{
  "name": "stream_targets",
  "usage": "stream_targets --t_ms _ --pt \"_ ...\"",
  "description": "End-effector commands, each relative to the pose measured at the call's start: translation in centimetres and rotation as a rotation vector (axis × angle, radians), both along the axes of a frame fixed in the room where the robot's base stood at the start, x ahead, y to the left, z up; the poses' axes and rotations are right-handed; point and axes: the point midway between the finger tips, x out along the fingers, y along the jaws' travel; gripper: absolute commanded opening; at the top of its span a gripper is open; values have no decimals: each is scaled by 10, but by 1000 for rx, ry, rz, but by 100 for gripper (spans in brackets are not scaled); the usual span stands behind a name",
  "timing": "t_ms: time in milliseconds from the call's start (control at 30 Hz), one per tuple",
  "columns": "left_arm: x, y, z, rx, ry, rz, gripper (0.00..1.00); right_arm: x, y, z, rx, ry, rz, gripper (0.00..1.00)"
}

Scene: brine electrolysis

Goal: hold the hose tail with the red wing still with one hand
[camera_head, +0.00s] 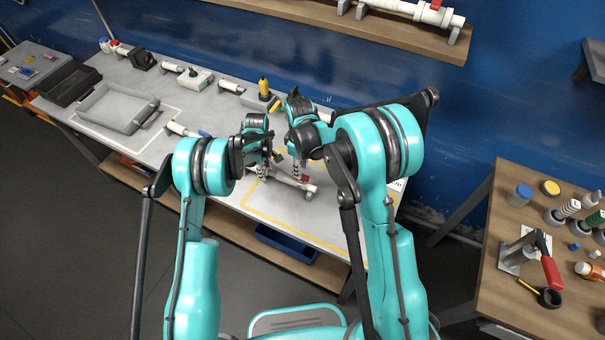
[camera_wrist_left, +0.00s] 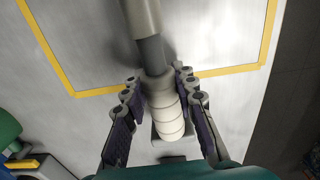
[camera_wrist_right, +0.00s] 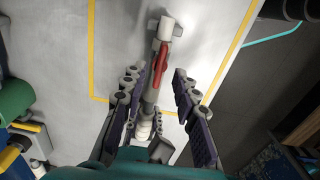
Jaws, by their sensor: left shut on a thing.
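A pipe assembly (camera_head: 288,181) lies on the grey table between my grippers. My left gripper (camera_wrist_left: 158,82) is shut on a white ribbed hose tail (camera_wrist_left: 166,118), with a grey pipe piece (camera_wrist_left: 152,52) running on beyond it. The red wing (camera_wrist_right: 160,65) shows in the right wrist view, lying along the assembly near its white far end (camera_wrist_right: 166,28). My right gripper (camera_wrist_right: 155,80) is open, its fingers on either side of the assembly with a clear gap on the right. The red wing is small in the head view (camera_head: 305,178), and no wing shows in the left wrist view.
A yellow outline (camera_head: 290,230) marks the table around the assembly. A grey tray (camera_head: 118,108) and several pipe pieces stand to the left and back. A yellow-topped item (camera_head: 264,88) stands behind my grippers. A wooden table (camera_head: 500,290) with tools is at right.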

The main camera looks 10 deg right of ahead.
Motion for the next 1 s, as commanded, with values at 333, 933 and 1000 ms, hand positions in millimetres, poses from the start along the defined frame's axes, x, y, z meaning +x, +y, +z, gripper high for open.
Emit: stream_targets --t_ms 333,933,1000 --pt "0 0 0 0 0 0 0 0 0 -29 0 0 0 29" --pt "0 0 0 0 0 0 0 0 0 -31 0 0 0 0" --pt "0 0 0 0 0 0 0 0 0 -31 0 0 0 0"
